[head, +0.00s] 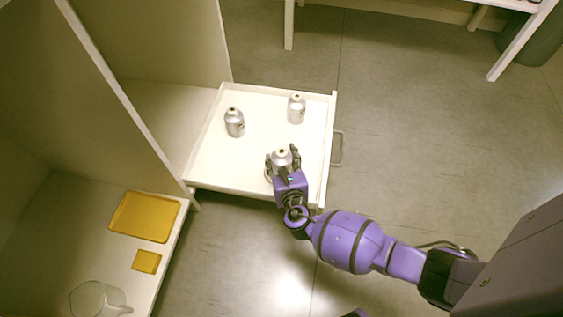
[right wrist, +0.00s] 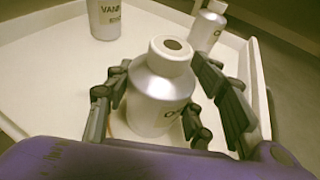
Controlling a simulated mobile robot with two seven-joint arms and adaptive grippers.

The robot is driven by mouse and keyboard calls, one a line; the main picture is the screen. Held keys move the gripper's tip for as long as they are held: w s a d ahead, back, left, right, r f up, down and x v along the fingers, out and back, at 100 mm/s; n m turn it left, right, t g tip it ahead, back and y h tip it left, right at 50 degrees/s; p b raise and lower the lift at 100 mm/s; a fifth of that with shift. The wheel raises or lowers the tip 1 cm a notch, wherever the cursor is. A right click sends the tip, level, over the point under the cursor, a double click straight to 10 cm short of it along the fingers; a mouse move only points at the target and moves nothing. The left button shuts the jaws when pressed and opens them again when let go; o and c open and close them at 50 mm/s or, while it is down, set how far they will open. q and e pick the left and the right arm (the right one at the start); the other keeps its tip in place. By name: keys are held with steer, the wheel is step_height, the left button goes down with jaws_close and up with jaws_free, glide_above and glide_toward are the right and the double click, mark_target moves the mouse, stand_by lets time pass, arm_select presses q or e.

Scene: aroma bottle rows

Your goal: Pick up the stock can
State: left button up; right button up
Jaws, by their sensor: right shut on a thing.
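Three silver-white cans stand upright in an open white drawer (head: 255,165). My right gripper (head: 282,160) is shut around the nearest can (head: 281,158), at the drawer's front part. In the right wrist view this can (right wrist: 158,92) stands between the dark fingers, with a hole in its cap and its label mostly turned away. A second can (head: 234,122) stands at the drawer's left; its label begins "VAN" in the right wrist view (right wrist: 105,18). A third can (head: 296,108) stands at the back right. I cannot tell whether the held can touches the drawer floor. My left gripper is out of view.
A cabinet shelf at the left bears a yellow tray (head: 145,217), a small yellow block (head: 146,261) and a clear glass jug (head: 92,299). The drawer's handle (head: 337,148) faces right. Open floor (head: 420,120) lies to the right.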

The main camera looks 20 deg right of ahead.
mark_target(283, 156)
steer(key=c, duration=0.5)
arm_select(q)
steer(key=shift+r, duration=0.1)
arm_select(e)
steer(key=shift+r, duration=0.15)
